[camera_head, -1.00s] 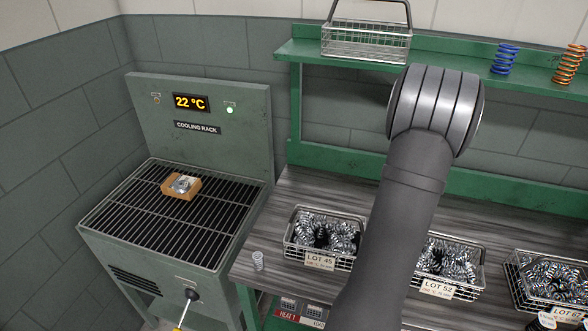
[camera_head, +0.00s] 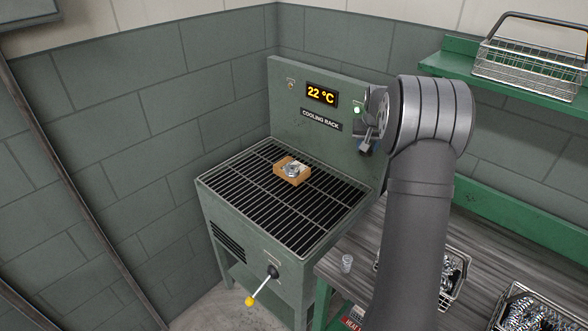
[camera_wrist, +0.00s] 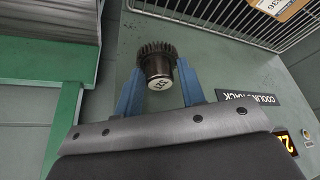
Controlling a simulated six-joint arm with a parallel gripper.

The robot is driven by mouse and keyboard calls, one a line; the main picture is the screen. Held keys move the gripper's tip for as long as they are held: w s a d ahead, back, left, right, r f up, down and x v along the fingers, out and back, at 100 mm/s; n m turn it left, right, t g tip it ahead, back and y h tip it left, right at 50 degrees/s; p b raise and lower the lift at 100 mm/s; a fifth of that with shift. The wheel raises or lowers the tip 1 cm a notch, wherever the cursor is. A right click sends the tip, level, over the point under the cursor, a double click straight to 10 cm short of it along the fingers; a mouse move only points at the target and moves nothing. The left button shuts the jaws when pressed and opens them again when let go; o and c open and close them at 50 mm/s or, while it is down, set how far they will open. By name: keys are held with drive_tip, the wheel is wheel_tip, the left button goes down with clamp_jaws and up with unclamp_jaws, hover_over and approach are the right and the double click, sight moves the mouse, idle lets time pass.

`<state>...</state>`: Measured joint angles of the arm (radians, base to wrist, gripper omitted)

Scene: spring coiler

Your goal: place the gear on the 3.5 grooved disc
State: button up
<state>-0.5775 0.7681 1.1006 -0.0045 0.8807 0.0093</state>
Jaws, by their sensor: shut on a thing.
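The dark toothed gear (camera_wrist: 157,50) is held between the blue fingers of my gripper (camera_wrist: 158,78) in the wrist view. A round hub with a pale marked face (camera_wrist: 157,84) points towards the wrist camera; its marking is too small to read surely. In the head view my gripper (camera_head: 367,140) shows in front of the right side of the cooling rack's back panel, and the gear is hard to make out there. A brown block (camera_head: 292,171) with a round grey metal piece (camera_head: 292,168) lies on the rack's grate (camera_head: 240,205). I cannot tell whether this piece is the 3.5 grooved disc.
The cooling rack panel (camera_head: 285,105) reads 22 °C. A yellow-tipped lever (camera_head: 262,288) sticks out in front. A small cup-like item (camera_head: 347,263) and baskets of springs (camera_head: 520,312) stand on the bench to the right. A wire basket (camera_head: 530,65) sits on the green shelf.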

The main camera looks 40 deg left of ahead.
drive_tip(key=s+a+n, duration=0.2)
drive_tip(key=s+a, duration=0.5)
drive_tip(key=a, duration=0.4)
approach(292, 165)
drive_tip(key=shift+w+a+f+g+y, duration=0.15)
drive_tip(key=shift+w+f, duration=0.1)
drive_tip(key=shift+w, duration=0.35)
drive_tip(key=shift+w+f+g+y, duration=0.15)
drive_tip(key=shift+w+f, duration=0.05)
drive_tip(key=shift+w, duration=0.35)
drive_tip(key=shift+s+a+f, duration=0.1)
drive_tip(key=shift+a+f, duration=0.2)
drive_tip(key=shift+a, duration=0.05)
drive_tip(key=shift+f, duration=1.9)
drive_tip(key=shift+f, duration=0.2)
drive_tip(key=o, duration=1.1)
